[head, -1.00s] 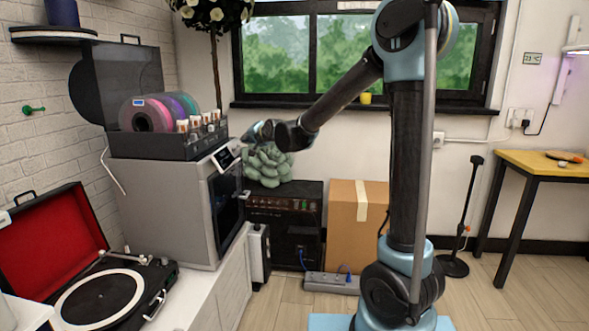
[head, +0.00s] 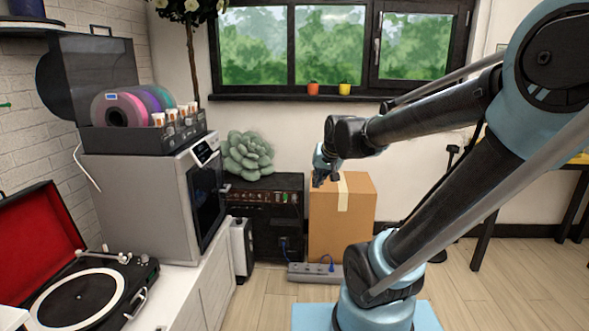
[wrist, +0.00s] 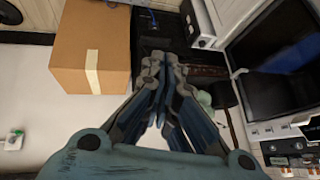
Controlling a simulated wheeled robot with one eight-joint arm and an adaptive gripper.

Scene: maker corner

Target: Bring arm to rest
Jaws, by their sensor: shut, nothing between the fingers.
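My gripper (head: 322,180) is at the end of my arm, in the middle of the head view, in front of the cardboard box (head: 357,215) as seen from there. In the wrist view my gripper (wrist: 163,75) has its fingers together, with nothing between them. My arm reaches in from the right of the head view, bent at the elbow at the upper right.
A 3D printer (head: 150,205) with filament spools on top stands on a white cabinet at the left. A record player (head: 80,298) lies open in front of it. A black amplifier (head: 262,205) bears a green plant (head: 247,155). A power strip (head: 313,272) lies on the floor.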

